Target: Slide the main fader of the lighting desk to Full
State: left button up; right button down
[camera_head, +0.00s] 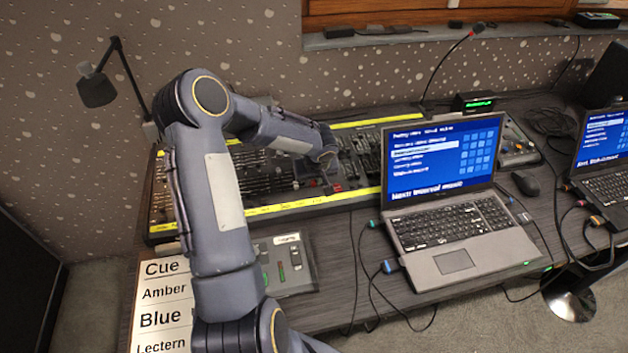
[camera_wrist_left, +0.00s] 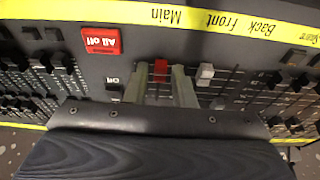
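The lighting desk (camera_head: 270,210) is a long black panel with yellow label strips and many faders. In the left wrist view a red fader cap (camera_wrist_left: 160,70) sits in line with the upside-down word "Main" on the yellow strip (camera_wrist_left: 215,20). My left gripper (camera_wrist_left: 162,84) has one finger on each side of this cap, with a small gap showing on both sides. In the head view my left gripper (camera_head: 326,182) is low over the desk's middle, and the red cap cannot be made out clearly. My right gripper is not in view.
A red "All off" button (camera_wrist_left: 101,41) and a white fader cap (camera_wrist_left: 205,72) flank the red cap. An open laptop (camera_head: 440,195) stands close right of the desk. A small grey box (camera_head: 285,262) lies in front. A gooseneck microphone (camera_head: 450,65) rises behind.

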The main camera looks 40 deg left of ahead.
pick_arm(q)
jog(key=shift+c, duration=0.4)
jog(key=c, duration=0.4)
jog(key=shift+o, duration=0.2)
jog(key=shift+w+a+r, duration=0.15)
jog(key=shift+w+a, duration=0.8)
jog(key=shift+a, duration=0.2)
jog(key=shift+w+a+r, duration=0.1)
jog(key=shift+w+a, duration=0.85)
jog(key=shift+a, duration=0.2)
jog(key=o, duration=0.4)
